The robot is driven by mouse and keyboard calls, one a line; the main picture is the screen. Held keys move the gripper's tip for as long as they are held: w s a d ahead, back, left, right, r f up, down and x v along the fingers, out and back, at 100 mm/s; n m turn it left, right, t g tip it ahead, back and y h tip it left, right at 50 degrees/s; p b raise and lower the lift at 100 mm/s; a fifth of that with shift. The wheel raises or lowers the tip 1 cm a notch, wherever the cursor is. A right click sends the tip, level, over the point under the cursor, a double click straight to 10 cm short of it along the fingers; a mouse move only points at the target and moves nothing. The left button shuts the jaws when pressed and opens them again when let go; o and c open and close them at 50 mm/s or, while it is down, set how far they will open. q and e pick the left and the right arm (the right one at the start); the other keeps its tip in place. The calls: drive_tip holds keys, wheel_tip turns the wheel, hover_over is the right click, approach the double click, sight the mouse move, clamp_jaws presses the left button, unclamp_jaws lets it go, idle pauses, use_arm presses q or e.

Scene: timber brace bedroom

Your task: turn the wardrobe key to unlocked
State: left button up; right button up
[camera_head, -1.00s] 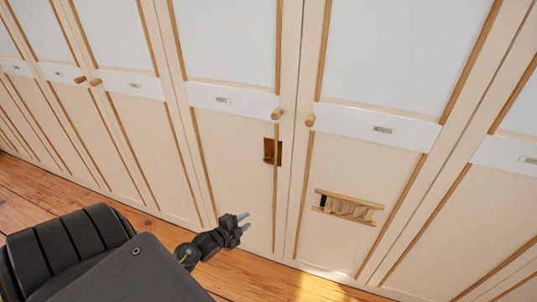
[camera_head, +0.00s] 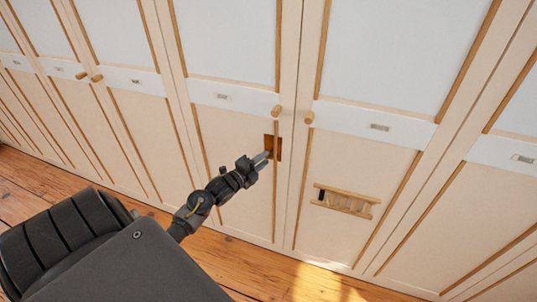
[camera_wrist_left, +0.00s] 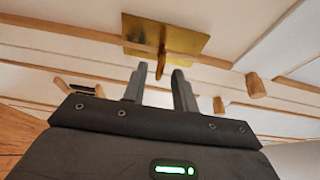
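The brass-brown key plate (camera_head: 279,150) is set in a cream wardrobe door, below the round wooden knob (camera_head: 277,112). In the left wrist view the plate (camera_wrist_left: 198,42) carries a narrow brown key (camera_wrist_left: 162,58) that sticks out toward me. My left gripper (camera_head: 264,158) is at the plate with its fingers pointing at it. In the left wrist view the gripper (camera_wrist_left: 160,72) is open, and the key's near end shows between the two fingertips, with gaps on both sides. In the head view the fingers hide the key. My right gripper is out of view.
A ladder-like wooden piece (camera_head: 345,201) with a dark end is on the neighbouring door to the right. A second knob (camera_head: 309,118) sits beside the door seam. The wooden floor (camera_head: 255,265) in front is clear.

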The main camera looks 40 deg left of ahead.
use_arm(q)
drive_tip(key=shift+w+d, duration=0.15)
drive_tip(key=shift+w, duration=1.6)
clamp_jaws()
